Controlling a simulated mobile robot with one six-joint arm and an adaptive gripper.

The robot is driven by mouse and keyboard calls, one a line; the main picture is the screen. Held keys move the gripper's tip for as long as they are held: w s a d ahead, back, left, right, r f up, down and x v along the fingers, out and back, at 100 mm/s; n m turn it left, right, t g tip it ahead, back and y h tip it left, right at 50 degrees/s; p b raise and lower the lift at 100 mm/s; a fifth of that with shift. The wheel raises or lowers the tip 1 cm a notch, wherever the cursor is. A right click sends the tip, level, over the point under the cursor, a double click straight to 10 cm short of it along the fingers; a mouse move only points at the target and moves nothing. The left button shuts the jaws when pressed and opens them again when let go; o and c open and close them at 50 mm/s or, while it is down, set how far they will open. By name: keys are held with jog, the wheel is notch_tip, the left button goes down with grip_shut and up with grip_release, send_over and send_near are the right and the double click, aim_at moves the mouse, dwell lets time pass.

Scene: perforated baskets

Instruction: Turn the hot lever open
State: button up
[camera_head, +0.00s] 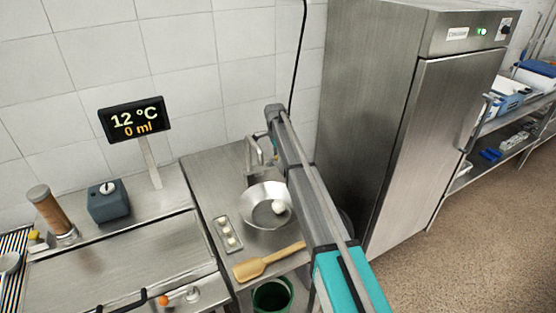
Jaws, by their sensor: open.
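A metal tap (250,152) stands at the back of the steel counter, behind a round metal bowl. My arm crosses in front of its right side, and I cannot make out a separate hot lever. A black display (135,119) on a post at the left reads 12 °C and 0 ml. My arm reaches up from the lower right to a grey joint near the tap. My gripper does not show; the arm hides that area.
The bowl (257,218) holds a white round thing (278,207). A small tray (228,235) with white pieces and a wooden spatula (270,261) lie nearby. A green bin (272,295) is in front. A tall steel cabinet (380,120) stands right of my arm.

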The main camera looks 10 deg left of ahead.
dwell(0.3)
grip_shut()
